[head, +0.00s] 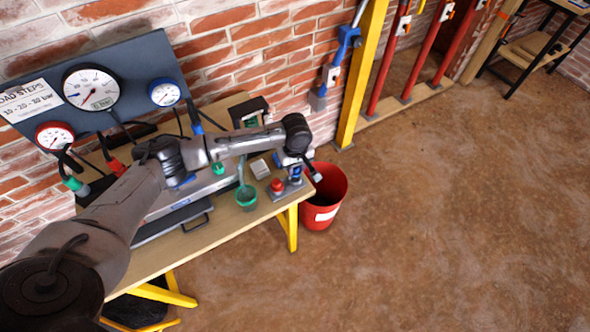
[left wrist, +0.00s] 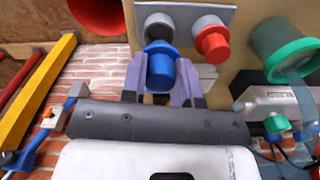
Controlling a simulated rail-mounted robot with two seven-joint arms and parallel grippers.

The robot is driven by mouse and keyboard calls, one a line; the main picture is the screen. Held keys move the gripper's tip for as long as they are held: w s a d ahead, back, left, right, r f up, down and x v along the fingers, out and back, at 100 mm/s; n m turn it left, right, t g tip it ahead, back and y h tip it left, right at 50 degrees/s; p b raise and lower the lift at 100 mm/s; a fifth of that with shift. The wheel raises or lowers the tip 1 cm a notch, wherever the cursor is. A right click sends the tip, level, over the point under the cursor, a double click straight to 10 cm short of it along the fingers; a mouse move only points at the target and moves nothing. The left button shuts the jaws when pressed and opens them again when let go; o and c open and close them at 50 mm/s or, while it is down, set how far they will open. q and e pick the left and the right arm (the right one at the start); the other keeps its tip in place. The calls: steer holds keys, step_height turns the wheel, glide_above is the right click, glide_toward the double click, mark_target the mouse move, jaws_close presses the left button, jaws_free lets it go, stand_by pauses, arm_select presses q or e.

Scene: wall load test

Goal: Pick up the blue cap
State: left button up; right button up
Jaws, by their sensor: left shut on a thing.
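The blue cap (left wrist: 160,70) sits between the two fingers of my left gripper (left wrist: 160,82) in the left wrist view. The fingers are shut on its sides. In the head view my left gripper (head: 301,167) reaches down over the right end of the bench, and the blue cap (head: 295,173) shows only in part beneath it. A small metal stand (left wrist: 184,12) with two grey posts lies just beyond the cap. I cannot tell whether the cap is clear of its post. My right gripper is in neither view.
A red cap (head: 277,185) is on the neighbouring post, close to the gripper. A green cup (head: 246,196) stands left of it on the bench (head: 205,240). A red bucket (head: 325,195) is on the floor at right. A gauge panel (head: 125,75) stands behind.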

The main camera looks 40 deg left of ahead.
arm_select(q)
steer(key=d+r+p, duration=0.5)
steer(key=d+r, duration=0.3)
steer(key=d, duration=0.3)
steer(key=shift+w+d+r, duration=0.25)
steer(key=shift+w+d, duration=0.1)
steer(key=shift+w, duration=0.05)
steer(key=shift+s, duration=0.15)
